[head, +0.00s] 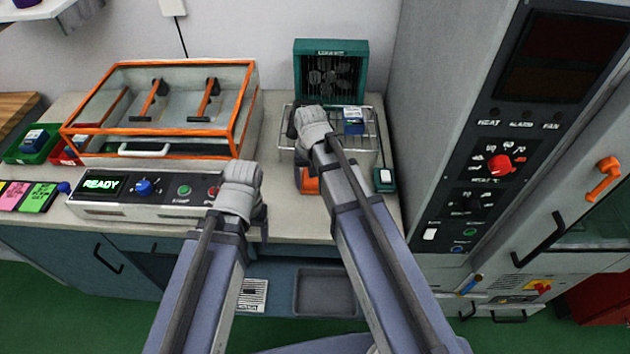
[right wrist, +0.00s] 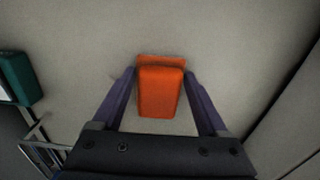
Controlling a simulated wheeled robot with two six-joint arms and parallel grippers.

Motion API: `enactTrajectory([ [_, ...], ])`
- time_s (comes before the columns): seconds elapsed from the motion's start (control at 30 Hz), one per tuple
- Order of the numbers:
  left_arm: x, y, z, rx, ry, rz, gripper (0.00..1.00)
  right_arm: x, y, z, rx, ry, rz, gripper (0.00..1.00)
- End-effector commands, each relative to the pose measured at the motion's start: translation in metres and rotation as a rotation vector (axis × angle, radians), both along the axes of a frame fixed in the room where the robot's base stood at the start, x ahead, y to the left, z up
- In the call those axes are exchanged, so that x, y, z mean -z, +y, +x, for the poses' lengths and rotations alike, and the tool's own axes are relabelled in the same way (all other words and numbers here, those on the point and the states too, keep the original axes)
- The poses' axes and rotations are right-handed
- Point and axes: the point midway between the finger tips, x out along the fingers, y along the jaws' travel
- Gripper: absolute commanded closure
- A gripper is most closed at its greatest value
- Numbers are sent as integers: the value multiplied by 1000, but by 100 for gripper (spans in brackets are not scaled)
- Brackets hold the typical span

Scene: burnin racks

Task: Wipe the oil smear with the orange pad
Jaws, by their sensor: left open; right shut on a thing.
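The orange pad (right wrist: 160,92) is a block with a wider flat edge at its far end. My right gripper (right wrist: 160,74) is shut on it, one purple finger on each side, over the pale counter. In the head view a piece of the pad (head: 310,185) shows beside my right forearm, which hides the rest. My left gripper (head: 250,212) is open and empty, in front of the control panel. I cannot make out the oil smear in either view; my right arm, gripper and the pad cover part of the counter.
A wire rack (head: 287,142) and a green fan unit (head: 330,68) stand behind my right gripper. The orange-framed case (head: 165,133) and the READY panel (head: 105,208) are at left. A tall grey cabinet (head: 425,120) bounds the counter at right. Bare counter (head: 280,215) shows between my arms.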

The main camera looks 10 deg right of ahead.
Motion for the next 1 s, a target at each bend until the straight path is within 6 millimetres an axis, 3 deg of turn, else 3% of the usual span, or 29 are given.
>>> enactTrajectory([
  [0.3, -1, 0, 0, 0, 0, 0, 25, -1, 26, 7, -2, 0, 1, 68],
  [0.67, -1, 0, 0, 0, 0, 0, 25, -1, 32, 9, -2, 0, 0, 68],
  [1.0, 2, 0, 0, 0, 0, 0, 25, 2, 58, 16, -2, 0, 1, 68],
])
